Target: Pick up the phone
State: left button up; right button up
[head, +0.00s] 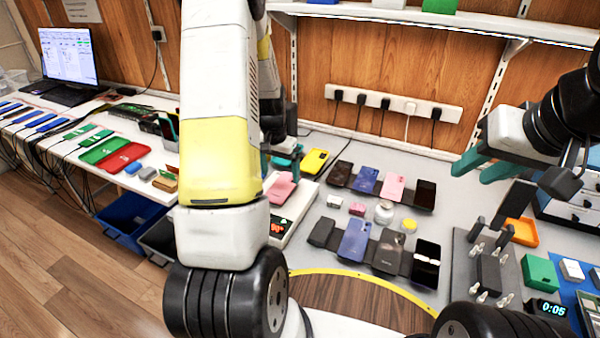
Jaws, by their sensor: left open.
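Several phones lie on the grey table. A pink phone (282,187) lies on a white tray, just below my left gripper (284,160). That gripper is open, with its teal fingers partly hidden behind my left arm. A yellow phone (315,161) lies just right of it. A back row holds a dark phone (340,173), a blue phone (366,180), a pink one (392,187) and a black one (425,194). A front row holds a blue phone (354,240), a dark phone (388,251) and a black phone (426,264). My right gripper (483,168) is open and empty above the table's right side.
A laptop (68,62), a green tray (100,149) and a red tray (124,158) stand on the left bench. Small jars (384,212) sit between the phone rows. A dark fixture (488,275), a green box (540,272) and a timer (552,308) are at right. A shelf (400,14) hangs above.

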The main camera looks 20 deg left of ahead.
aim_at(282, 186)
pick_arm(q)
jog(key=f, duration=0.3)
jog(key=w+f, duration=0.1)
jog(key=f, duration=0.1)
jog(key=shift+r, duration=0.1)
jog(key=c, duration=1.6)
